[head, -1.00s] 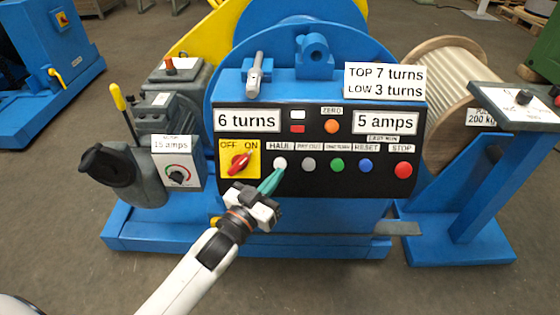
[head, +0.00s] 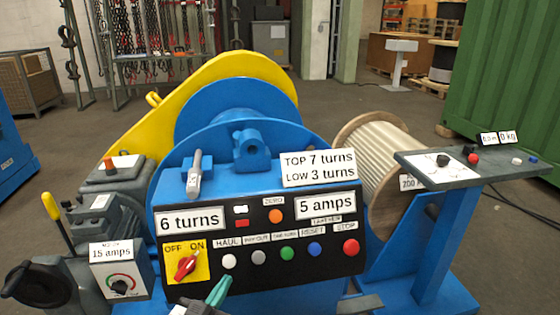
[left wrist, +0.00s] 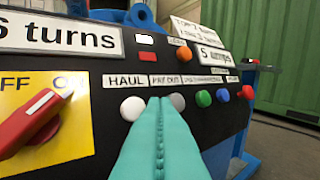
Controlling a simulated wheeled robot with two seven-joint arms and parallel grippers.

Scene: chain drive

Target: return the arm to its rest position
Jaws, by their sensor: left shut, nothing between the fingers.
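My left gripper (head: 214,296) comes in at the bottom of the head view, in front of the lower edge of the black control panel (head: 205,286). Its green fingers are shut and hold nothing. In the left wrist view the shut fingers (left wrist: 161,125) point at the panel, below the white HAUL button (left wrist: 132,108) and the grey PAY OUT button (left wrist: 177,102). The fingers overlap the panel there; I cannot tell whether they touch it. The HAUL button also shows in the head view (head: 228,261), just above the fingertips. My right gripper is not in view.
The panel bears a red switch (head: 186,265) and a red STOP button (head: 351,247). A grey motor box (head: 119,276) stands left of it. A rope drum (head: 372,165) and a blue stand with a grey top (head: 455,165) are on the right. Floor is open behind.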

